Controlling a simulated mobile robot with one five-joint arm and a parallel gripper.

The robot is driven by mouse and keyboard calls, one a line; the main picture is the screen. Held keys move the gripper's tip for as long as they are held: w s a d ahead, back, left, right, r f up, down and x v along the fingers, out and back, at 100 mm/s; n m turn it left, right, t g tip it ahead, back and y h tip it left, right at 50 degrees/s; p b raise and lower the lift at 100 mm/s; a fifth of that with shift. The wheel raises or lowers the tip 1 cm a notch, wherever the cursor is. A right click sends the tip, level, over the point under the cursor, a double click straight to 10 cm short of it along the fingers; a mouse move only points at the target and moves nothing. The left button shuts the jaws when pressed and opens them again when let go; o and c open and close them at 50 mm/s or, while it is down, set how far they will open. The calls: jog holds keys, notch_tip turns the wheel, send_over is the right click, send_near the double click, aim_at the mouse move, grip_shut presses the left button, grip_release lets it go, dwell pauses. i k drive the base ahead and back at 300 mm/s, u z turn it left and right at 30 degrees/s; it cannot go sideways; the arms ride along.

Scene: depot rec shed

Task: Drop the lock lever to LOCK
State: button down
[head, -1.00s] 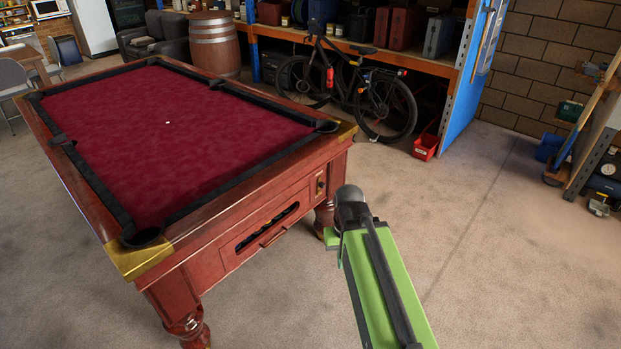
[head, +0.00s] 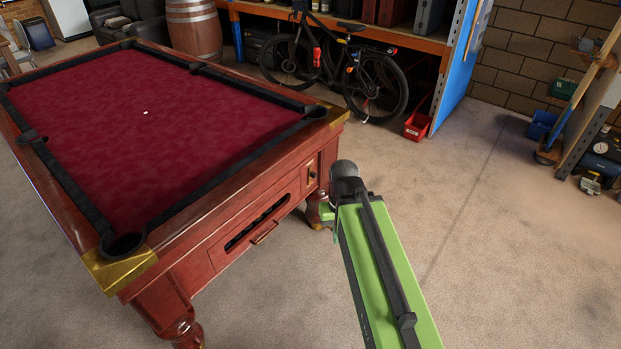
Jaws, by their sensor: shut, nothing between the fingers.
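A pool table (head: 140,118) with red cloth and a reddish wood frame stands at the left in the head view. On the right of its near end panel is a small plate with a dark knob or lever (head: 312,175). It is too small to read a LOCK mark or tell its position. My green arm rises from the bottom right, and its dark joint shows just right of that plate. My gripper's fingers are hidden behind the arm or out of view.
The end panel has a dark ball slot (head: 257,228) with a small wooden pull (head: 265,233) below. A table leg (head: 182,326) stands at the bottom left. A bicycle (head: 345,70), a red bin (head: 417,126) and shelving are behind. The concrete floor (head: 500,240) at right is clear.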

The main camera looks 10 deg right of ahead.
aim_at(312, 173)
jog(key=k, duration=1.25)
jog(key=z, duration=0.5)
jog(key=i, duration=2.4)
jog(key=u, duration=0.75)
